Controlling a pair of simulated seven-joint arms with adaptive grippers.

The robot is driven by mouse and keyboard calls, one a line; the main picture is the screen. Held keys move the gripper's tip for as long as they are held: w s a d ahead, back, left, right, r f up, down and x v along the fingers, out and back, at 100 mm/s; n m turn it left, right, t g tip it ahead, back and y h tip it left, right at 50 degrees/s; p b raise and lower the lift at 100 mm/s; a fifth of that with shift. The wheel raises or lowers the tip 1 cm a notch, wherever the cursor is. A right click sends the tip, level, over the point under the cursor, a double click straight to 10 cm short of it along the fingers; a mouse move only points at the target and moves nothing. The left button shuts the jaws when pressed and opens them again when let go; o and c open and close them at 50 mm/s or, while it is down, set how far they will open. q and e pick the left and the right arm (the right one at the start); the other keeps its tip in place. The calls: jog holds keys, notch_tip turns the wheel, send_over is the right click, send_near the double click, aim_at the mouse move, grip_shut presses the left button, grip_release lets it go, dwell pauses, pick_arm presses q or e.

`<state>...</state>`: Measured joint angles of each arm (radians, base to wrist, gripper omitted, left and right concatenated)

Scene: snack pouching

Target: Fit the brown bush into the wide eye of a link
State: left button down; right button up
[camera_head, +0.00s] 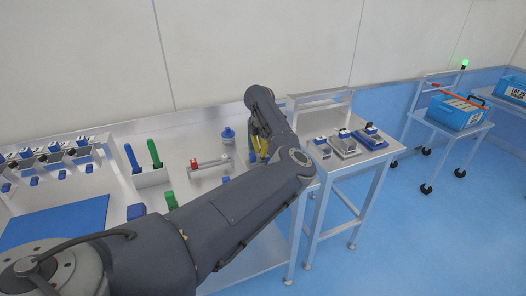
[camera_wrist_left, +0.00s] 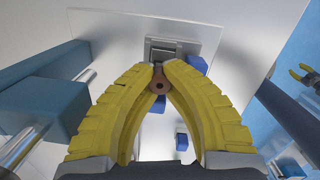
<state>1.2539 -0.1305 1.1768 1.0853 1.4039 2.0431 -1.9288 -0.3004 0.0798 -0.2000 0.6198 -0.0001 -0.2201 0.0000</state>
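My left gripper (camera_head: 260,143) is over the right part of the steel bench in the head view. In the left wrist view its yellow fingers (camera_wrist_left: 160,75) close together at the tips around a small brown bush (camera_wrist_left: 159,87) with a hole through it. The bush is hidden in the head view. A pale bar-like part with a red end (camera_head: 209,163), perhaps a link, lies on the bench left of this gripper. I cannot make out its eyes. What looks like my right gripper (camera_wrist_left: 302,72) shows at the wrist view's right edge, fingers apart and empty.
Blue and green upright handles (camera_head: 154,153) stand in a holder to the left. A blue round part (camera_head: 228,134) stands behind the pale bar. A blue mat (camera_head: 58,222) lies front left. A side table (camera_head: 378,150) with grey and blue parts is to the right.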

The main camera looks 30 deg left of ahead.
pick_arm(q)
jog(key=shift+f, duration=1.15)
jog(key=c, duration=1.5)
grip_release()
jog(key=shift+f, duration=0.1)
jog(key=shift+d, duration=0.1)
jog(key=shift+r, duration=0.5)
jog(key=r, duration=0.7)
jog(key=s+r, duration=0.1)
jog(key=r, duration=0.3)
jog(key=shift+s+a+r, duration=0.1)
jog(key=shift+a, duration=0.15)
